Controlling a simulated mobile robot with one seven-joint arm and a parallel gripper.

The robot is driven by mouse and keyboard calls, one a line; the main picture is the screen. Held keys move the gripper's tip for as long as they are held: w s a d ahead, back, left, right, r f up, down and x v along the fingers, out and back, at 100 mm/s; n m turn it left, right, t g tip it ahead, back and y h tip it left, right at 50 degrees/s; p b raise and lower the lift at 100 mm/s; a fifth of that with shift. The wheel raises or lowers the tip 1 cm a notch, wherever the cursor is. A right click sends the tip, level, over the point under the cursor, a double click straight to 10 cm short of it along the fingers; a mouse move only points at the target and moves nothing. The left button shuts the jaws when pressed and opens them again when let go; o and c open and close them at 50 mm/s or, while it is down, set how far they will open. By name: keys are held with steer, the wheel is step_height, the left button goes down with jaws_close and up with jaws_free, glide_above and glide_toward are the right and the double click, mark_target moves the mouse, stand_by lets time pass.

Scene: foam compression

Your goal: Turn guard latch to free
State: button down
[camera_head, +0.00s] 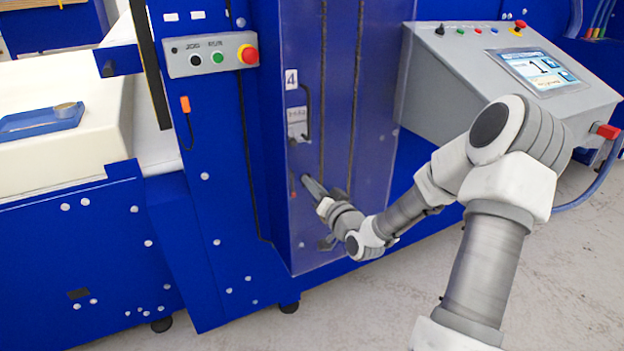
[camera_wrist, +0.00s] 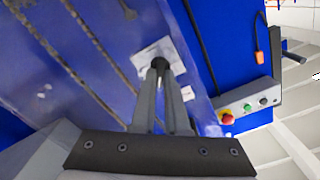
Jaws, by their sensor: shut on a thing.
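The guard latch shows in the wrist view as a dark knob (camera_wrist: 160,63) on a pale metal plate (camera_wrist: 146,54), fixed to the blue guard panel (camera_wrist: 105,55). My gripper (camera_wrist: 160,74) is shut on the knob, with the two fingertips close together around it. In the head view my gripper (camera_head: 308,183) reaches from the right to the front of the guard panel (camera_head: 375,100), below a small plate and black handle (camera_head: 303,122). The knob is hidden there by the gripper. Which way the latch is turned cannot be told.
A button box with a red stop button (camera_head: 248,54) is on the frame at upper left. A grey console (camera_head: 450,65) with a screen stands right of the panel. A blue tray (camera_head: 40,122) lies on the pale surface at left. Open floor (camera_head: 400,290) is in front.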

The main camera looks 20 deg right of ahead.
steer(key=m+p, duration=0.5)
steer(key=m, duration=0.6)
steer(key=shift+d+f, duration=0.1)
steer(key=shift+f, duration=0.05)
stand_by(0.3)
steer(key=c, duration=0.9)
jaws_free()
steer(key=shift+s, duration=0.1)
steer(key=s, duration=0.5)
steer(key=s+p, duration=0.1)
steer(key=s, duration=0.5)
steer(key=s+p, duration=0.1)
steer(key=s, duration=0.5)
steer(key=shift+s+d, duration=0.1)
steer(key=shift+d, duration=0.2)
